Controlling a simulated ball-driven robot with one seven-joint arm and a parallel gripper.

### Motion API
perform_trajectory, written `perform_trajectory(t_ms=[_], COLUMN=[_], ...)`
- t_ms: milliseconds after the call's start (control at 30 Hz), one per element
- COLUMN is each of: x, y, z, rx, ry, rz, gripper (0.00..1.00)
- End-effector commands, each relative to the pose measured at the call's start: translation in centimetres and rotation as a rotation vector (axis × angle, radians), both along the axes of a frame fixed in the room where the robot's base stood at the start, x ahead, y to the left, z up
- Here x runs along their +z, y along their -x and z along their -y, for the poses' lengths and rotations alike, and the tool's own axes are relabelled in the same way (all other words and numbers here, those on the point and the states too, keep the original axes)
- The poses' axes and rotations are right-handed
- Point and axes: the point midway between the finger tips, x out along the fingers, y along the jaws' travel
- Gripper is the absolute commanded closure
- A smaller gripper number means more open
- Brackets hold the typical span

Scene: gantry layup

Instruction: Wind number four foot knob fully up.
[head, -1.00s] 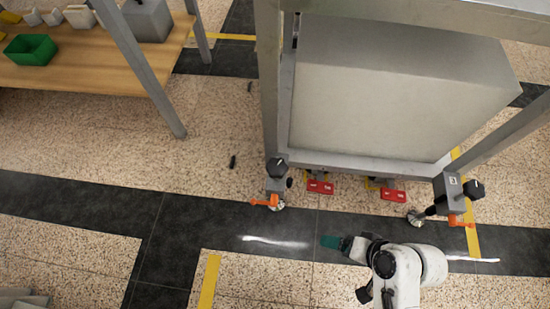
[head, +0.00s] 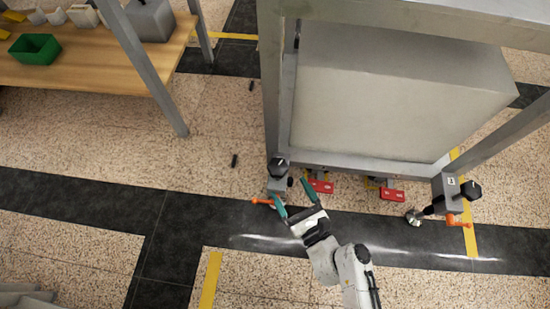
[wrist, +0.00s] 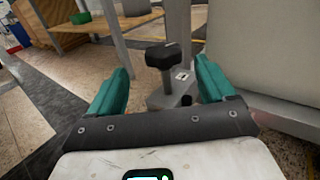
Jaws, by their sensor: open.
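A black foot knob (head: 278,165) tops the grey foot bracket at the near left corner of the gantry frame. It also shows in the wrist view (wrist: 160,56), on a thin stem above the bracket. My gripper (head: 288,189) is open, its teal fingers pointing at this foot from the near side. In the wrist view the knob appears between the open fingertips (wrist: 163,67), beyond them, and I see no contact. A small label (wrist: 183,76) on the bracket is too small to read. Another black knob (head: 474,190) is on the right foot.
An orange lever (head: 262,201) sticks out low at the left foot, close to my left finger. Red pedals (head: 320,186) lie under the frame (head: 272,90). A wooden bench (head: 110,75) stands at the back left. The floor left of the foot is largely clear.

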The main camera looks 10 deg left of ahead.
Motion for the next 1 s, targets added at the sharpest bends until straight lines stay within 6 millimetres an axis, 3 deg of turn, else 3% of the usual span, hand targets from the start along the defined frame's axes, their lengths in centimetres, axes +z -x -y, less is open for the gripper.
perform_trajectory(t_ms=[267, 700, 1000], x=[-0.3, -0.4, -0.2], y=[-1.9, -8.1, -9.4], z=[-0.9, -4.8, -5.6], rx=[-0.021, -0.021, -0.022], ry=[-0.042, -0.039, -0.038], rz=[-0.029, -0.029, -0.029], gripper=[0.17, 0.17, 0.17])
